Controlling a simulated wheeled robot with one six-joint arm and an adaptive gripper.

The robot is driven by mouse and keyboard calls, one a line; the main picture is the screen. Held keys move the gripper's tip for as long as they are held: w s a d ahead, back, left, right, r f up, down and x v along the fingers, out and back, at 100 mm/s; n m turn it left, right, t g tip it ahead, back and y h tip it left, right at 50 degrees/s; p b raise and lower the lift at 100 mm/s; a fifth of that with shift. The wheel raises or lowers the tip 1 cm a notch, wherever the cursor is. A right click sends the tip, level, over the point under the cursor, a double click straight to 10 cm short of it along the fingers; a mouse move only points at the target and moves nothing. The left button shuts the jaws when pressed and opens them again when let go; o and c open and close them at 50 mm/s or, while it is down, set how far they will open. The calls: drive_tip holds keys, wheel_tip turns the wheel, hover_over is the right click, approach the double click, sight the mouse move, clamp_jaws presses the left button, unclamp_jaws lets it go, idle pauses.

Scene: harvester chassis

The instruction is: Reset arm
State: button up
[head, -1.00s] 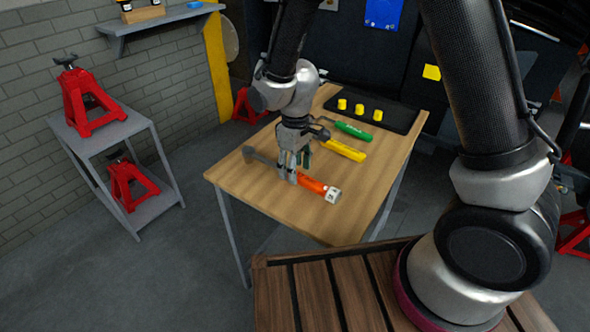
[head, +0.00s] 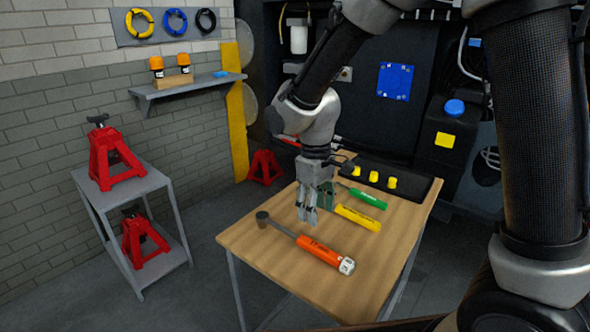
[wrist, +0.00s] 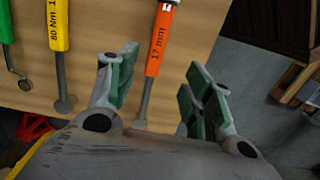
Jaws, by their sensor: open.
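My gripper (head: 309,212) hangs above the wooden table (head: 270,258) with its fingers pointing down. In the wrist view its green-padded fingers (wrist: 160,85) are spread apart with nothing held between them. An orange torque wrench (head: 318,250) marked 17 mm lies on the table in front of the gripper; it also shows in the wrist view (wrist: 157,55), apart from the fingers. A yellow torque wrench (head: 358,218) marked 80 Nm and a green-handled tool (head: 368,200) lie farther back to the right.
A black tray (head: 412,187) with yellow pieces (head: 374,177) sits at the table's back edge. A grey cart (head: 160,182) with red jack stands (head: 112,160) stands at left. A shelf (head: 190,86) is on the brick wall. The table's front left is clear.

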drive_tip(key=s+d+r+m+t, duration=0.1)
drive_tip(key=s+d+r+m, duration=0.2)
drive_tip(key=s+d+r, duration=0.2)
drive_tip(key=s+d+r+m+t, duration=0.2)
drive_tip(key=s+d+r, duration=0.3)
drive_tip(key=d, duration=0.7)
drive_tip(key=s+d+r+m+t, duration=0.1)
drive_tip(key=s+d+r+m, duration=0.3)
drive_tip(key=d, duration=0.5)
wheel_tip(320, 180, up, 4)
drive_tip(key=shift+s+d+f+t, duration=0.2)
drive_tip(key=shift+s+t, duration=0.2)
drive_tip(key=shift+s, duration=0.6)
